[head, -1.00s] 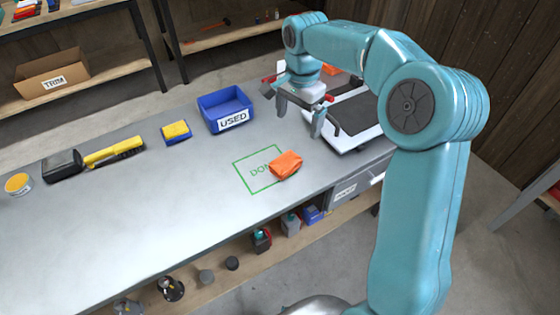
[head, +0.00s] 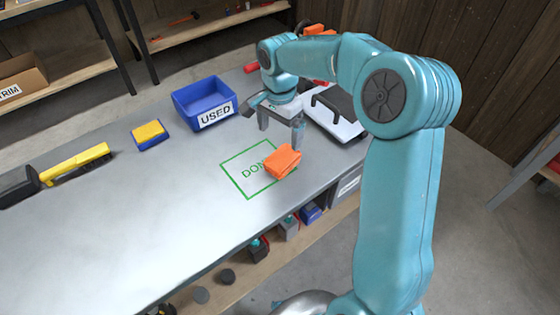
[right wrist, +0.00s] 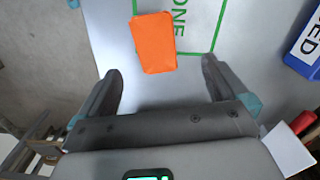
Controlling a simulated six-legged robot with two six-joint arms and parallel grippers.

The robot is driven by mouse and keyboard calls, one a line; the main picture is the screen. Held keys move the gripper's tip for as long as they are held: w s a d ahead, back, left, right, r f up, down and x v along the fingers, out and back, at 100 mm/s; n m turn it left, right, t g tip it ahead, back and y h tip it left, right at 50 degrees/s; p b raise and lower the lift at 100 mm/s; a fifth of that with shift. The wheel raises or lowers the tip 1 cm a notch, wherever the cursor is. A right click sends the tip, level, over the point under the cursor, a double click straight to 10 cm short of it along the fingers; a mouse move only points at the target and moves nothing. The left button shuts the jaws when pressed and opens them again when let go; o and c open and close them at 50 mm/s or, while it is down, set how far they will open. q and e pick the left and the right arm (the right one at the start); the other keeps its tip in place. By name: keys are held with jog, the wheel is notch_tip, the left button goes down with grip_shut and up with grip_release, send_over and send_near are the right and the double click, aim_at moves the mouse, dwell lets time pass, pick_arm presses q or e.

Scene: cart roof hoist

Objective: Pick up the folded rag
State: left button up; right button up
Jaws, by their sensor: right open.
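The folded rag (head: 283,161) is orange and lies on the grey bench top, over the right part of a green outlined square (head: 235,184) with partly covered lettering. In the right wrist view the rag (right wrist: 154,43) lies ahead of the fingers, left of the middle of the gap. My right gripper (head: 281,140) is open and empty, above the bench and just behind the rag. Its two fingers show spread apart in the right wrist view (right wrist: 160,82). My left gripper is not in view.
A blue bin (head: 206,103) marked USED stands left of the gripper. A yellow and blue sponge-like block (head: 149,134) and a yellow-handled tool (head: 75,163) lie farther left. A tray-like device (head: 338,110) stands behind to the right. The bench's front left is clear.

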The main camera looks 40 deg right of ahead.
aim_at(282, 157)
jog(key=f, duration=0.3)
jog(key=shift+s, duration=0.25)
jog(key=shift+s+a+f, duration=0.1)
jog(key=shift+s+f, duration=0.1)
jog(key=shift+f, duration=0.05)
notch_tip(282, 157, down, 5)
jog(key=shift+s+f+b, duration=0.1)
jog(key=shift+b, duration=0.25)
jog(key=shift+w+f, duration=0.2)
jog(key=shift+f, duration=0.1)
jog(key=shift+s+r, duration=0.1)
jog(key=c, duration=1.2)
